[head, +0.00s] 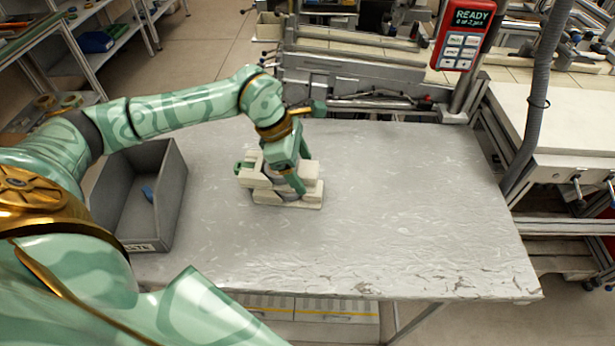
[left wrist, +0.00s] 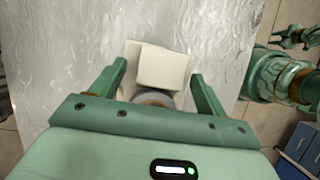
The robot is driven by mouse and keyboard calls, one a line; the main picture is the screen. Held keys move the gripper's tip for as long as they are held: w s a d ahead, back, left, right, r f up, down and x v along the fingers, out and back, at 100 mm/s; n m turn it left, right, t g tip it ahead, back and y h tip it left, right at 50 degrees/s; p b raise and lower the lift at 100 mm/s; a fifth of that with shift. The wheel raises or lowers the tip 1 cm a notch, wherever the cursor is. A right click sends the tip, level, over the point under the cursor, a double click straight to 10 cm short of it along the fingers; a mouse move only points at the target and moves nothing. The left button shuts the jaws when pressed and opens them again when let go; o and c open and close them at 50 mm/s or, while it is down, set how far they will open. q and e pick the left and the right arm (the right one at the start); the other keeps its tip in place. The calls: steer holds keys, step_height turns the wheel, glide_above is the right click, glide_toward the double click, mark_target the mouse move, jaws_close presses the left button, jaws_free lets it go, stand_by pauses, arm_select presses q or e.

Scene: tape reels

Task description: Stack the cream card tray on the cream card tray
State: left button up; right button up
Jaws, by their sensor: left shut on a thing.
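My left gripper (head: 270,176) is over the table with its fingers pointing down, shut on a cream card tray (head: 256,180). A second cream card tray (head: 290,202) lies under it, low on the table top. The held tray overlaps the lower one; I cannot tell whether they touch. In the left wrist view, a pale cream block (left wrist: 163,67) shows between the fingers, over a wider cream surface. A grey round part (left wrist: 155,97) lies nearer the palm. The fingers hide part of both trays. Green jointed parts in the wrist view, perhaps my right gripper (left wrist: 295,37), are too small to read.
A grey open bin (head: 165,205) with a small blue piece inside stands left of the trays. The table (head: 400,230) is bare to the right and front. A red control box (head: 462,35) and machine rails are behind the far edge.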

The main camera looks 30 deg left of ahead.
arm_select(q)
steer(key=w+f, duration=0.2)
steer(key=f, duration=0.1)
steer(key=shift+w+a+f+b, duration=0.1)
steer(key=shift+w+f+b, duration=0.05)
steer(key=shift+w+b, duration=0.2)
step_height(320, 180, down, 3)
steer(key=shift+f+b, duration=0.1)
steer(key=shift+b, duration=0.25)
steer(key=o, duration=1.1)
